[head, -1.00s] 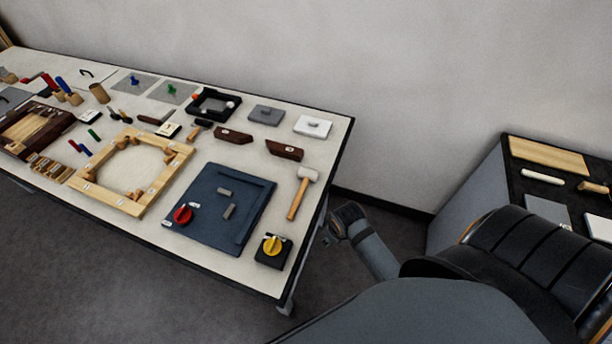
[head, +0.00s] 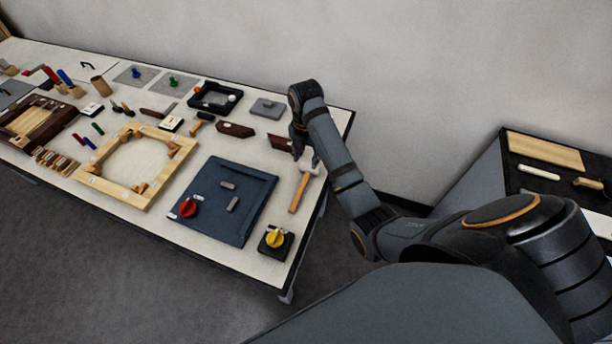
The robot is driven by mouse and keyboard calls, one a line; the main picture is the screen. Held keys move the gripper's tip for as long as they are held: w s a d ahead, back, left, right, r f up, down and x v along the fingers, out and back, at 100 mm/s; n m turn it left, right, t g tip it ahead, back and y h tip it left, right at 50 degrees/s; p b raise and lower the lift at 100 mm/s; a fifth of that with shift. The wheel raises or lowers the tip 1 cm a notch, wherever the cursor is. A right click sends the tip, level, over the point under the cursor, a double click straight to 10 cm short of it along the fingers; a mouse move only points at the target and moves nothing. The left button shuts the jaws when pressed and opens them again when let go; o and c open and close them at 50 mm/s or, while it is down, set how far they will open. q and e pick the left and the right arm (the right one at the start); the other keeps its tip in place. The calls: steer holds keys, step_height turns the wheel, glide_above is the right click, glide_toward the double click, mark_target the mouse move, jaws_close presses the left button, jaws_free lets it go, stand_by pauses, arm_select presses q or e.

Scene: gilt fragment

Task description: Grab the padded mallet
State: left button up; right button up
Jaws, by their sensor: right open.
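A mallet with a pale head and a light wooden handle (head: 299,194) lies near the right end of the white table. Its head is partly hidden behind my right gripper. My right gripper (head: 299,152) points down above the head end of this mallet, open, with nothing seen in it; I cannot tell whether it touches the mallet. A smaller mallet with a dark head and wooden handle (head: 196,128) lies further left, behind the wooden frame. My left gripper is not in view.
Beside the pale mallet are a dark blue panel (head: 250,190) with a red knob and a black block with a yellow knob (head: 275,239). Dark red wooden pieces (head: 235,130) and a grey plate (head: 267,108) lie behind. A wooden frame (head: 113,197) lies left. A second bench stands right.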

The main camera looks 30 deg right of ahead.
steer(key=n, duration=0.1)
steer(key=b, duration=0.4)
glide_above(306, 175)
steer(key=f, duration=0.4)
steer(key=shift+a+f, duration=0.15)
steer(key=shift+a, duration=0.05)
steer(key=shift+w+f, duration=0.1)
steer(key=shift+f, duration=0.05)
steer(key=f, duration=0.1)
steer(key=f+p, duration=0.1)
steer(key=f, duration=0.2)
steer(key=shift+d+f+p, duration=0.25)
steer(key=shift+f+p, duration=0.1)
steer(key=shift+p, duration=0.05)
steer(key=shift+f, duration=0.2)
jaws_close()
